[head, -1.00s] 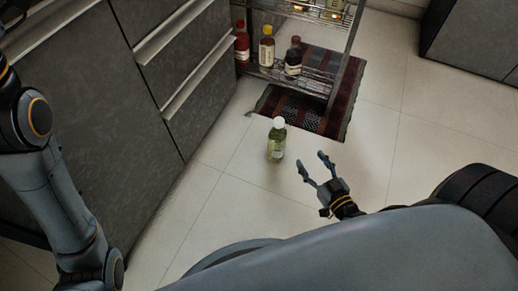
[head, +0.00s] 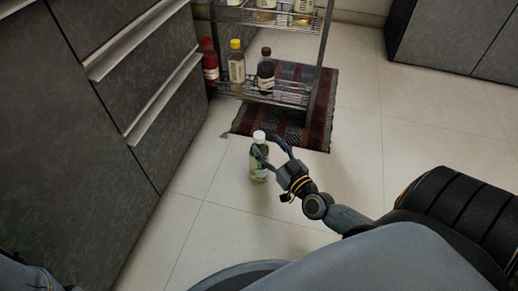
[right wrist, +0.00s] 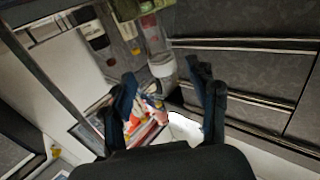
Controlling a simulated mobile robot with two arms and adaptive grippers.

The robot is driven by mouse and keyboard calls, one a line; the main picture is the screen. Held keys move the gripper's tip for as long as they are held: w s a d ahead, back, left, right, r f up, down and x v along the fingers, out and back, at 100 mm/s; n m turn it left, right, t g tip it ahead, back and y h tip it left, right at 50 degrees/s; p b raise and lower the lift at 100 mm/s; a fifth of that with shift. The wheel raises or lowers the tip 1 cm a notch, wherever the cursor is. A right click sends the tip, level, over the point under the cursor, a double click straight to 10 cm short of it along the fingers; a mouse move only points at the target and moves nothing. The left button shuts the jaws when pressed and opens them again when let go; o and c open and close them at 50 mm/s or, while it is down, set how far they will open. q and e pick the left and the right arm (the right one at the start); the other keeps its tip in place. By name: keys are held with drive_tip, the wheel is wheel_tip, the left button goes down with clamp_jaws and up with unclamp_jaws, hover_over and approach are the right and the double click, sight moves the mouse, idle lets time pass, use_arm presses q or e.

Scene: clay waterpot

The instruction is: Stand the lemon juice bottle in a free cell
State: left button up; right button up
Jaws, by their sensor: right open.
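The lemon juice bottle (head: 258,171), pale yellow-green with a white cap, stands upright on the floor in the head view, in front of the rack. My right gripper (head: 273,151) is open at it: one finger overlaps the bottle just below the cap, the other lies to its right. I cannot tell whether they touch. The open fingers also show in the right wrist view (right wrist: 165,95). The wire rack (head: 322,60) holds a red bottle (head: 209,64), a yellow-capped bottle (head: 236,68) and a dark bottle (head: 266,74) on its lower shelf. My left gripper is out of view.
A striped rug (head: 319,120) lies under and beside the rack. Grey drawers (head: 100,130) with long handles border the left. Another dark cabinet (head: 460,38) is at the upper right. Pale floor (head: 365,130) is clear to the right of the rug. Several bottles stand on the upper shelf.

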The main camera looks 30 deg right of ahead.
sight(263, 141)
drive_tip(key=w+b, duration=0.2)
drive_tip(key=w, duration=0.2)
drive_tip(key=shift+w+a+f, duration=0.1)
drive_tip(key=shift+w, duration=0.45)
drive_tip(key=shift+c, duration=0.3)
clamp_jaws()
